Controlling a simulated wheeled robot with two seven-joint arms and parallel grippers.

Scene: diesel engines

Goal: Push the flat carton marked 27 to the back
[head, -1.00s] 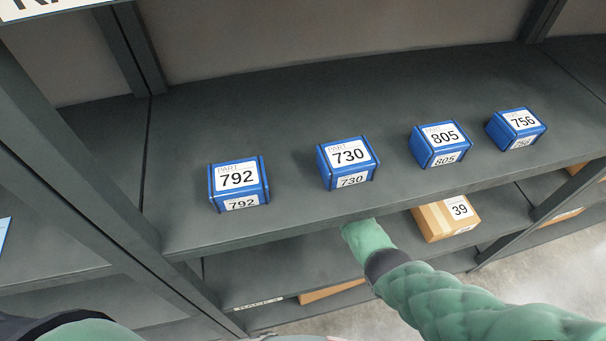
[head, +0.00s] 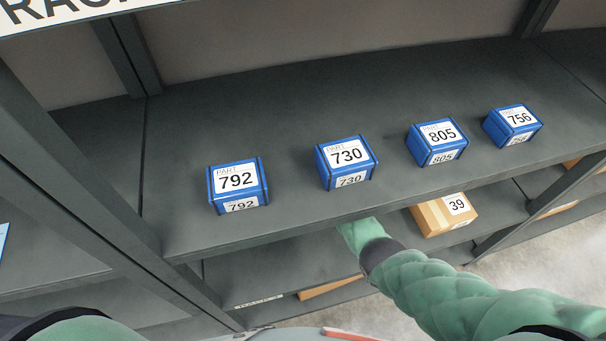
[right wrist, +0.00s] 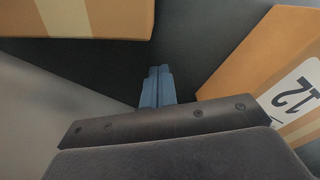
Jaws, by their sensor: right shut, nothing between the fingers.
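In the right wrist view, a carton (right wrist: 250,62) lies at the right. Its white label (right wrist: 296,92) is turned over in the picture and seems to read 27; the carton is cut off by the frame's edge. My right gripper (right wrist: 158,72) is shut and empty. Its fingertips are left of this carton, by the lower right corner of another taped carton (right wrist: 75,18); I cannot tell whether they touch it. In the head view my right arm (head: 425,285) reaches under the upper shelf board, which hides the gripper. My left gripper is not in view.
Blue boxes 792 (head: 237,186), 730 (head: 346,163), 805 (head: 437,142) and 756 (head: 512,126) stand on the upper shelf (head: 270,120). Carton 39 (head: 444,214) sits on the shelf below, right of my arm. A rack upright (head: 90,170) stands at left.

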